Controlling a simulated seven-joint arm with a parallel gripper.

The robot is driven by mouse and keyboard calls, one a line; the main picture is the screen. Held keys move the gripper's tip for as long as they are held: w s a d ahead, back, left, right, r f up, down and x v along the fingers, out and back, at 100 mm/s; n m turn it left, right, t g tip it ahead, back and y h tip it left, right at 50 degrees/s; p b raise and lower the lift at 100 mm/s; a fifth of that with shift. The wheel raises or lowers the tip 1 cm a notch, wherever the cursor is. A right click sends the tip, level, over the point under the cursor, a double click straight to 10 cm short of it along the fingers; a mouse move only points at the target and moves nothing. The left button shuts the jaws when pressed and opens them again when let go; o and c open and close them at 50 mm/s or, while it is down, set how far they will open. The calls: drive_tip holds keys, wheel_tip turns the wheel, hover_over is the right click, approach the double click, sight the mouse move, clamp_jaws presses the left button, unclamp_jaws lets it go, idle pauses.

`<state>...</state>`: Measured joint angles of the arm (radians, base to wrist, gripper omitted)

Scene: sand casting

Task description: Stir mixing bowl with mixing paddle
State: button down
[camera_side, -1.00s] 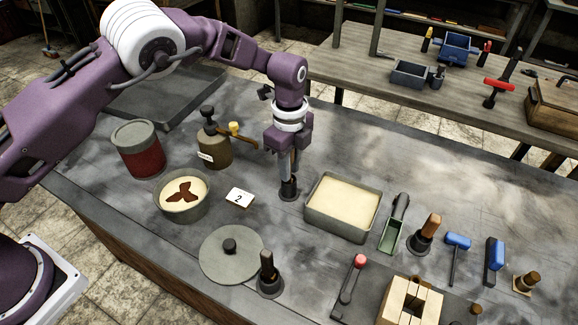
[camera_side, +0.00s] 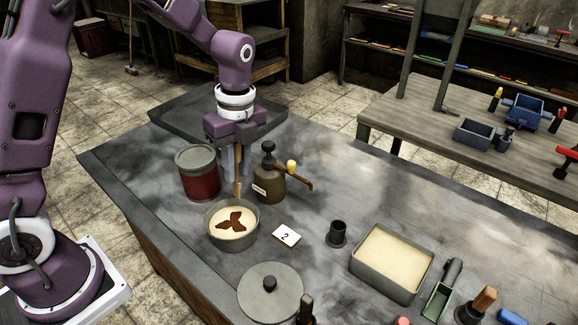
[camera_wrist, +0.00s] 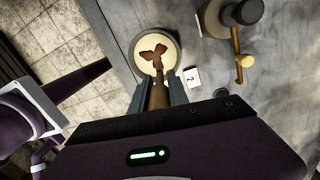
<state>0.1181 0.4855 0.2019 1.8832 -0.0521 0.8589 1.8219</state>
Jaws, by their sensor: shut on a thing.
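The mixing bowl (camera_side: 232,242) is a grey round bowl of cream-coloured material with a dark brown three-lobed patch on top. It also shows in the wrist view (camera_wrist: 137,63). My gripper (camera_side: 235,180) is above the bowl's far side, pointing down. It is shut on the wooden mixing paddle (camera_side: 239,187), which hangs roughly upright. In the wrist view the paddle (camera_wrist: 158,96) reaches from between the fingers toward the bowl's near rim. I cannot tell whether its lower end touches the contents.
A card marked 2 (camera_side: 287,236), a dark empty holder (camera_side: 337,234) and a tray (camera_side: 393,262) lie right. A round lid (camera_side: 270,291) is in front.

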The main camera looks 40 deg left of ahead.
drive_tip(key=shift+s+a, duration=0.3)
drive_tip(key=shift+s, duration=0.25)
wheel_tip(320, 180, down, 10)
drive_tip(key=s, duration=0.1)
drive_tip(key=shift+a, duration=0.25)
idle(0.4)
